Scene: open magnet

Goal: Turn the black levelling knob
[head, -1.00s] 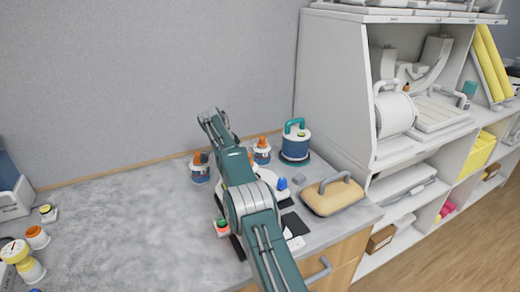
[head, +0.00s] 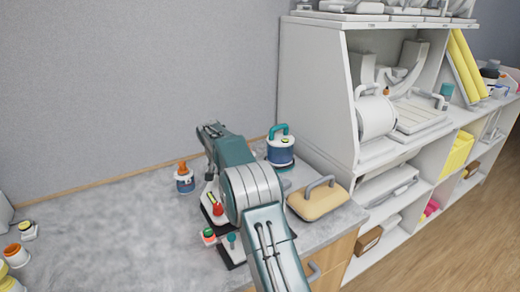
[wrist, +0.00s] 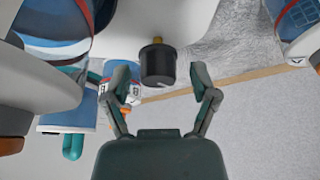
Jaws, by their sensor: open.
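The black levelling knob (wrist: 157,66) shows in the wrist view as a short dark cylinder with a brass-coloured tip, beside a white surface. My gripper (wrist: 160,84) is open and empty, with one finger on each side of the knob's lower end in the picture. A gap shows between the knob and each finger; I cannot tell how deep the knob sits between them. In the head view my arm's far end (head: 210,130) is above the counter, and I cannot make out the knob there.
Blue-and-white containers crowd the wrist view's left side. On the counter (head: 110,225) stand an orange-topped bottle (head: 184,178), a teal-handled canister (head: 280,148) and a tan handled block (head: 318,200). A red-and-green button unit (head: 208,237) sits by my arm. White shelves (head: 400,150) stand right; the left counter is clearer.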

